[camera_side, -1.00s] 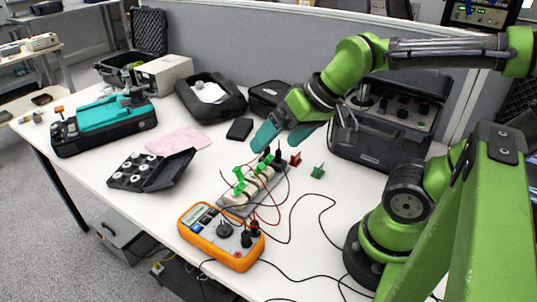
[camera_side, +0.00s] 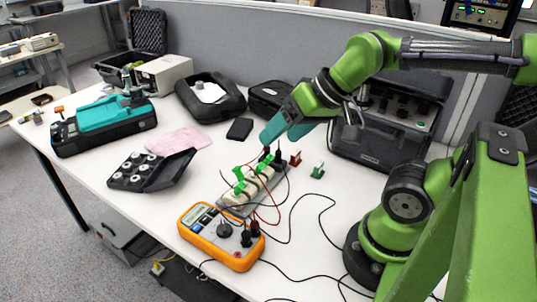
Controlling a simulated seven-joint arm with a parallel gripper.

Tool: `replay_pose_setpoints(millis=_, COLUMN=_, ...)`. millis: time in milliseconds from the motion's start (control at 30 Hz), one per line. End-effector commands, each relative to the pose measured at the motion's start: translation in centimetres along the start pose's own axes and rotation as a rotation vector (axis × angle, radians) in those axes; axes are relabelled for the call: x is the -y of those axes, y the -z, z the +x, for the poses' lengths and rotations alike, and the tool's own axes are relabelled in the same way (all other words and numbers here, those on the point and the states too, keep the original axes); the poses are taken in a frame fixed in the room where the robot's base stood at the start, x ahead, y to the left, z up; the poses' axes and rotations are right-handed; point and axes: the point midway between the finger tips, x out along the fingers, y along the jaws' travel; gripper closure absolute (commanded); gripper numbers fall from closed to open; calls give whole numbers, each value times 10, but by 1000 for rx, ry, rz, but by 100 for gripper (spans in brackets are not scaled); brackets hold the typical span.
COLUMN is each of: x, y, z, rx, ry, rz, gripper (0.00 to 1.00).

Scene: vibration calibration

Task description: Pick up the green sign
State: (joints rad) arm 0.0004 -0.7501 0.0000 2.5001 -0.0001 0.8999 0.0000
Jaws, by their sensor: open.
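A small green sign (camera_side: 318,170) stands by itself on the white table, just right of a small dark red piece (camera_side: 295,159). More small green pieces (camera_side: 239,173) sit on a pale block strip (camera_side: 236,198) left of it; I cannot tell which of the green pieces the task names. My gripper (camera_side: 281,138) has teal fingers pointing down and left. It is open with nothing visible between the fingers. It hangs above the far end of the strip, up and left of the lone green sign and apart from it.
An orange meter (camera_side: 215,248) with red and black leads lies in front of the strip. A black case (camera_side: 385,135) stands behind right. An open box of weights (camera_side: 135,172) and a pink cloth (camera_side: 180,141) lie left. Loose black cables cross the table right of the meter.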

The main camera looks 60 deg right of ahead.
Motion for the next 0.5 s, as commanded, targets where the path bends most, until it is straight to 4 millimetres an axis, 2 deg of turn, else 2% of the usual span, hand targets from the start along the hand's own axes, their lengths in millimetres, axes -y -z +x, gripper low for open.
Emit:
replay_pose_setpoints(millis=133, x=-17, y=6, z=9, rx=19, ry=-49, rz=63, gripper=28)
replay_pose_setpoints(millis=233, x=-47, y=23, z=19, rx=57, ry=-135, rz=143, gripper=28)
replay_pose_setpoints(millis=367, x=-109, y=46, z=30, rx=173, ry=-269, rz=149, gripper=28)
replay_pose_setpoints(millis=400, x=-131, y=51, z=32, rx=221, ry=-302, rz=130, gripper=28)
replay_pose_setpoints(millis=500, x=-182, y=57, z=32, rx=355, ry=-352, rz=56, gripper=28)
